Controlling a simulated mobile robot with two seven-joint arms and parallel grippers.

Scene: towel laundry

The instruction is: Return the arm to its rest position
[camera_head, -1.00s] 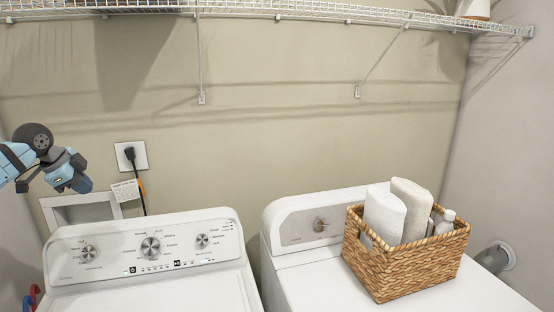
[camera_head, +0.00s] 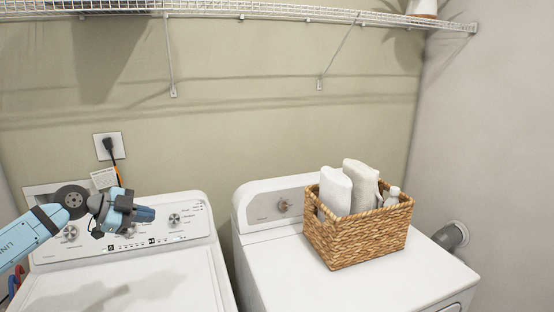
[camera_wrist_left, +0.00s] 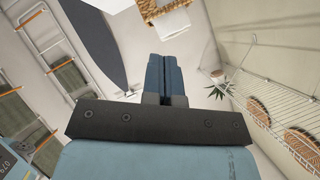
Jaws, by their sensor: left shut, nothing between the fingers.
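My left gripper (camera_head: 146,214) is in the head view at the left, above the washer's control panel. Its arm comes in from the left edge. In the left wrist view its two dark blue fingers (camera_wrist_left: 165,78) lie together, with nothing between them. My right gripper is in neither view. A wicker basket (camera_head: 358,235) stands on the right-hand machine, well to the right of my left gripper. It holds two rolled white towels (camera_head: 336,190) and a white bottle (camera_head: 393,196).
The washer (camera_head: 130,285) is below my left arm and the dryer (camera_head: 290,270) stands to its right. A wire shelf (camera_head: 240,10) runs along the wall above. An outlet with a plug (camera_head: 107,146) is behind the arm. Open air lies between gripper and basket.

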